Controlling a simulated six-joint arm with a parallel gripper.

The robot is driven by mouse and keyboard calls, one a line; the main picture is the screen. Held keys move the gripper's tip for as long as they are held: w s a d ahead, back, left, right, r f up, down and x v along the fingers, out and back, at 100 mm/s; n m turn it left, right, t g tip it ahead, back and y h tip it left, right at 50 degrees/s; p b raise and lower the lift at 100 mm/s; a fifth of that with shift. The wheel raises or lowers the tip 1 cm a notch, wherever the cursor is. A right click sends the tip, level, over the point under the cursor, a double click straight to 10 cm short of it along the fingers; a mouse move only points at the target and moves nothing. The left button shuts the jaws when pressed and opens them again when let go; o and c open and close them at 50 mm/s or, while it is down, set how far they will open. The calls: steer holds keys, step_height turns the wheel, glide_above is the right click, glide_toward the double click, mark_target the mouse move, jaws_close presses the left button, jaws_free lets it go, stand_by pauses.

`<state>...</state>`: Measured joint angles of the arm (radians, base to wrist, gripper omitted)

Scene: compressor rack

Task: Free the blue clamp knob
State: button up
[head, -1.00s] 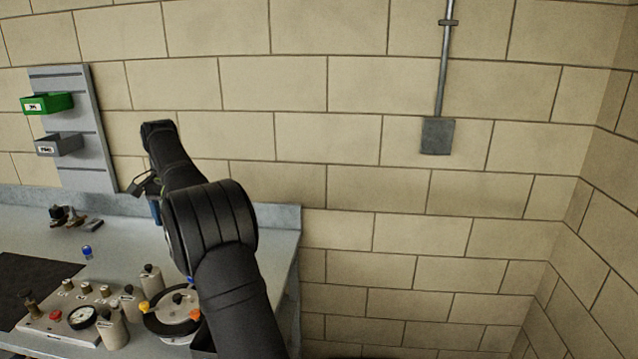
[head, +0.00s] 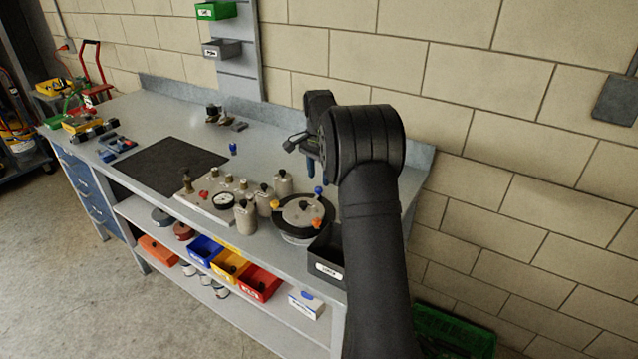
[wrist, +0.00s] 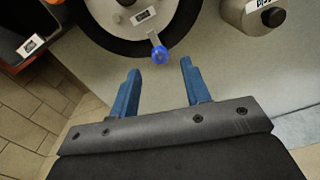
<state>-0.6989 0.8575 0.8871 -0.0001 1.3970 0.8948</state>
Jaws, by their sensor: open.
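The blue clamp knob (wrist: 159,55) sits at the end of a short metal arm on the rim of the round vessel. It also shows in the head view (head: 318,191). The round vessel (head: 285,222) has a dark ring (wrist: 184,32) around a pale lid. My gripper (wrist: 158,80) is open in the wrist view, its two blue fingers apart and empty. The knob lies just beyond the fingertips, roughly between them and not touching. In the head view my gripper (head: 311,178) is partly hidden behind my arm, above the bench behind the vessel.
An orange knob (head: 316,224) and a yellow knob (head: 275,203) sit on the same rim. Metal canisters (head: 283,184) stand left of the vessel. A dark bin (head: 326,259) is at the bench's front edge. A loose blue-topped item (head: 233,148) stands farther back. The black mat (head: 170,158) is clear.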

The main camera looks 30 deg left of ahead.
mark_target(319, 188)
steer(key=shift+f, duration=1.8)
jaws_close()
